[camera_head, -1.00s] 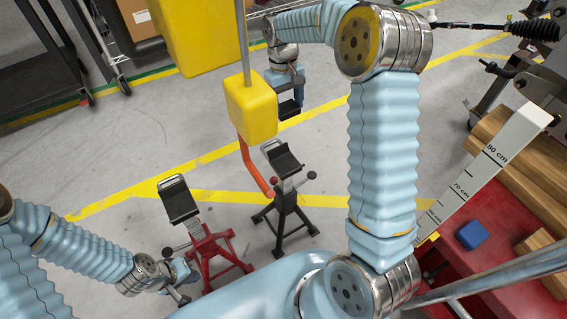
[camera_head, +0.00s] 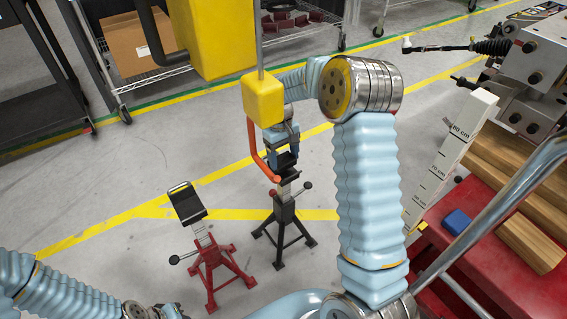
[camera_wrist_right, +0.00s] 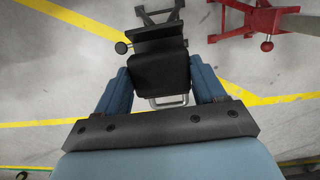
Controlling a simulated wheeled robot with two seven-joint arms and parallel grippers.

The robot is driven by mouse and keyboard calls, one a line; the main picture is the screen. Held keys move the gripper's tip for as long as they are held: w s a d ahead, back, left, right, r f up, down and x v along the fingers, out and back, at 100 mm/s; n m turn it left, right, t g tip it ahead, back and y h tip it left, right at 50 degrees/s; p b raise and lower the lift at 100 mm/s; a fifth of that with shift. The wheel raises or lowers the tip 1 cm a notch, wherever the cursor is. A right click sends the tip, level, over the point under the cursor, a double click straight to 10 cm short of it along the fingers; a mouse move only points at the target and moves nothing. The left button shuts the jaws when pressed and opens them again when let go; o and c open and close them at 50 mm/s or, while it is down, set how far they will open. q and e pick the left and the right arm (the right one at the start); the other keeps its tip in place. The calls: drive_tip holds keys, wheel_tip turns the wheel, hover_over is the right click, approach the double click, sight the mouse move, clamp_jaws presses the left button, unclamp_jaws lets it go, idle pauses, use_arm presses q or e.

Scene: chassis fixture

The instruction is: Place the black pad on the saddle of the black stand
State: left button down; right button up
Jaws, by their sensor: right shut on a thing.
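The black pad (camera_wrist_right: 160,75) is between the blue fingers of my right gripper (camera_wrist_right: 160,88), which is shut on it. In the head view the right gripper (camera_head: 284,158) is directly over the black stand (camera_head: 284,212), with the pad (camera_head: 289,171) at its tips. The stand's saddle (camera_wrist_right: 157,38) shows past the pad in the wrist view, and a metal lip shows on the pad's near side. The pad hides the saddle's middle, so I cannot tell whether they touch. My left gripper (camera_head: 168,312) is cut off at the bottom edge; its fingers are unclear.
A red stand (camera_head: 212,258) with a black top (camera_head: 187,203) stands left of the black stand. An orange-red bar (camera_head: 262,155) and a yellow block (camera_head: 263,98) are close to the right gripper. A red table (camera_head: 470,245) with wooden blocks is at right.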

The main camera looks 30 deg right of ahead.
sight(283, 158)
drive_tip(key=shift+f, duration=1.35)
drive_tip(key=shift+f, duration=0.2)
drive_tip(key=o, duration=1.1)
drive_tip(key=shift+c, duration=0.2)
wheel_tip(283, 158, up, 12)
drive_tip(key=w, duration=0.1)
drive_tip(key=shift+w+r+p, duration=0.15)
drive_tip(key=shift+w+p, duration=0.2)
drive_tip(key=shift+w, duration=0.05)
drive_tip(key=shift+s+a, duration=0.1)
